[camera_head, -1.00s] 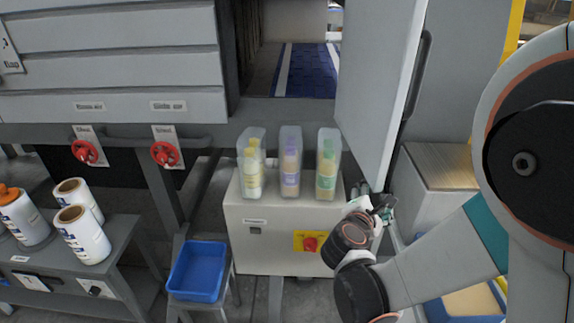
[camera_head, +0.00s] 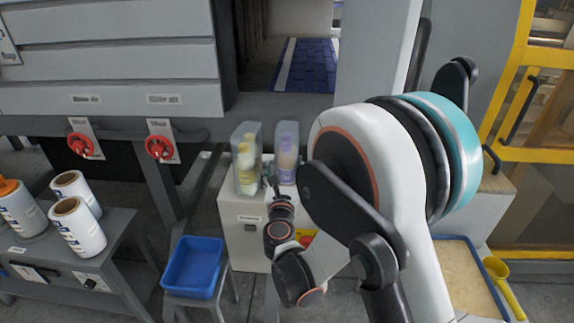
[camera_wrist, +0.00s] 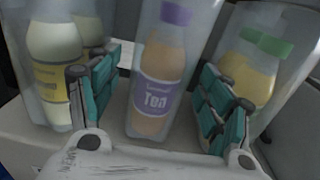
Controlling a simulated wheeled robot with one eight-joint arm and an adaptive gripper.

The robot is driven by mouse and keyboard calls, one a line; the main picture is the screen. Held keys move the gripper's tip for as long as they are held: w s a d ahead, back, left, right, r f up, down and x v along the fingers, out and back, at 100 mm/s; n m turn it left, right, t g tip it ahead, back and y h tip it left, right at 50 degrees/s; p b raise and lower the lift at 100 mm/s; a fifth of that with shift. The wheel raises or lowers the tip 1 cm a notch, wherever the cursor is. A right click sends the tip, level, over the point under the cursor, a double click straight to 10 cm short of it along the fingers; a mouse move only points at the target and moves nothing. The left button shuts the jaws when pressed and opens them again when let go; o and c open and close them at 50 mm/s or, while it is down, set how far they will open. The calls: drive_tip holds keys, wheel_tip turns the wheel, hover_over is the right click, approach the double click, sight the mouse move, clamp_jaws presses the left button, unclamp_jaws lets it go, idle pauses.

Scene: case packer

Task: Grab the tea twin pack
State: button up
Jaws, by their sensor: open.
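The tea twin pack (camera_wrist: 158,85) is a clear wrap around bottles with a purple cap and a purple "Tea" label. It stands upright on the pale cabinet, between two other packs. In the head view the tea pack (camera_head: 286,150) is partly hidden by my arm. My gripper (camera_wrist: 158,105) is open, with teal-padded fingers on either side of the tea pack in the wrist view. The pack appears in line between the fingers; I cannot tell whether they touch it. In the head view my gripper (camera_head: 272,182) is small, in front of the packs.
A yellow-labelled pack (camera_head: 246,160) stands left of the tea pack. A green-capped pack (camera_wrist: 262,65) stands to its right, close to my right finger. The cabinet (camera_head: 240,225) bears them. A blue tray (camera_head: 193,267) and white rolls (camera_head: 77,228) are lower left.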

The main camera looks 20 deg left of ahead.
drive_tip(key=b+x, duration=0.2)
drive_tip(key=x, duration=0.5)
drive_tip(key=shift+w+d, duration=0.1)
drive_tip(key=shift+w, duration=0.05)
drive_tip(key=shift+r, duration=0.1)
drive_tip(key=c, duration=1.6)
